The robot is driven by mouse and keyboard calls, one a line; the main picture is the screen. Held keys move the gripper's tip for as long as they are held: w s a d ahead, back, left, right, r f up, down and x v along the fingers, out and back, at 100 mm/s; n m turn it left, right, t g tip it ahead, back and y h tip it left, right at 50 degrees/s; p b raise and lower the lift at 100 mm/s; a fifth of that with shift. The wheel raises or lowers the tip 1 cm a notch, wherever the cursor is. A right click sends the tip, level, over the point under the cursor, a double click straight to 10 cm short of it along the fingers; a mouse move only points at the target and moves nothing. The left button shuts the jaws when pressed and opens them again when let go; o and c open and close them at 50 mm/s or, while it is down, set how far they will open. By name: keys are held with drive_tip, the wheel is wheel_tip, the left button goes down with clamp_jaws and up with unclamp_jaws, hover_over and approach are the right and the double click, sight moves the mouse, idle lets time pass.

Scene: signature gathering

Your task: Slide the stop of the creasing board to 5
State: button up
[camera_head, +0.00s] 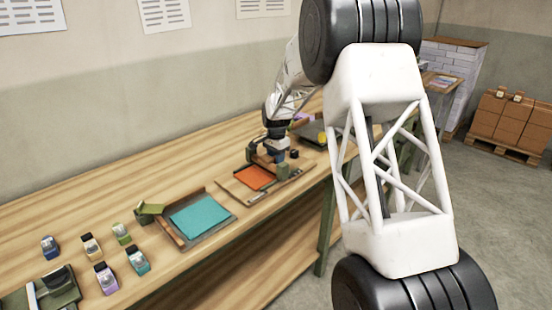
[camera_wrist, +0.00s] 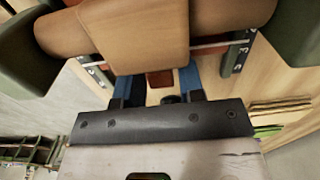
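The creasing board (camera_head: 236,190) lies on the long table with an orange sheet (camera_head: 254,178) on it. My gripper (camera_head: 274,157) is low over the board's far right part, by its dark green end posts. In the wrist view, my gripper's two blue fingers (camera_wrist: 162,84) stand apart. A small reddish-brown block (camera_wrist: 160,78), perhaps the stop's grip, shows between them; I see no clear contact. A wooden roller with a tan panel (camera_wrist: 140,35) covers the fingertips' far side.
A tray with a teal sheet (camera_head: 200,215) stands left of the board. Several small stampers (camera_head: 104,278) are farther left on the table. A dark tray (camera_head: 318,135) lies beyond my gripper. Stacked cartons (camera_head: 505,115) stand on a pallet at right.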

clamp_jaws()
drive_tip(key=shift+w+d, duration=1.95)
drive_tip(key=shift+o, duration=1.7)
unclamp_jaws()
drive_tip(key=shift+r, duration=0.1)
wheel_tip(320, 180, up, 8)
